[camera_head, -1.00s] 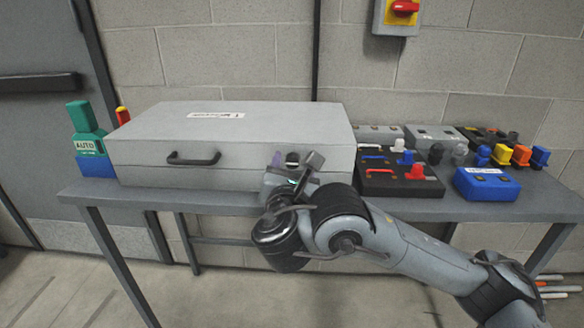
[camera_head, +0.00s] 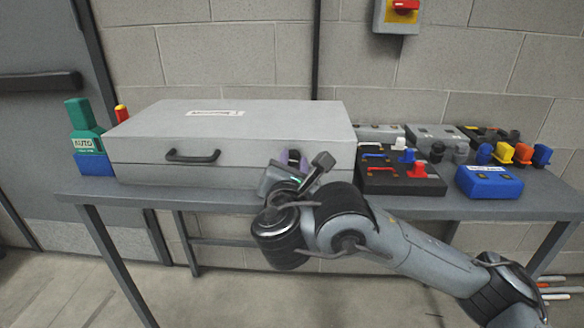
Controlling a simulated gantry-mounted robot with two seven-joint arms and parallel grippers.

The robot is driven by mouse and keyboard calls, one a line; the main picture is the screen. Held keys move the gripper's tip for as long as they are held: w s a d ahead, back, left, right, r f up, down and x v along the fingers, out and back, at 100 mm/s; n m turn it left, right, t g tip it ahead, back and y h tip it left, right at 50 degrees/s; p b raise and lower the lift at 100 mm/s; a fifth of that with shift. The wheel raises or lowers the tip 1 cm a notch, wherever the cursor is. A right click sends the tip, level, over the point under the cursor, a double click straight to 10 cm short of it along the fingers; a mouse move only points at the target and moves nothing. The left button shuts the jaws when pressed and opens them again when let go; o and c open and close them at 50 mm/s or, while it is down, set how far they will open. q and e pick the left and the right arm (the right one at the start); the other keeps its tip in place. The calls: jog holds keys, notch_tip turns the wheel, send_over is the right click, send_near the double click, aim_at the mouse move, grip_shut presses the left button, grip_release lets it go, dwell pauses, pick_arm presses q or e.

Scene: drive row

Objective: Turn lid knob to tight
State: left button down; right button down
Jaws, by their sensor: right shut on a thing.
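The large grey case (camera_head: 240,172) stands shut on the bench, with a black handle (camera_head: 193,157) on its front and a white label on its lid. My right gripper (camera_head: 291,164) is at the right end of the case's front, tilted over to the right. It is shut on the dark lid knob (camera_head: 294,156), of which only a small part shows. The gripper body and wrist hide most of the knob and any tight mark. My left gripper is not in view.
Right of the case stand a dark box (camera_head: 376,182) with red and blue knobs, a blue box (camera_head: 487,182) and several coloured blocks. A green AUTO device (camera_head: 85,128) stands at the left. A red switch (camera_head: 405,6) is on the wall.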

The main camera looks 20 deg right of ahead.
jog(key=m+b, duration=0.2)
jog(key=m, duration=0.2)
jog(key=shift+f+m+b, duration=0.15)
jog(key=shift+m+b, duration=0.15)
jog(key=shift+b, duration=0.05)
jog(key=m+b, duration=0.1)
jog(key=m, duration=0.1)
jog(key=shift+m, duration=0.3)
jog(key=m, duration=0.3)
jog(key=shift+m, duration=0.3)
jog(key=m, duration=0.3)
jog(key=shift+m, duration=0.7)
jog(key=c, duration=0.8)
grip_release()
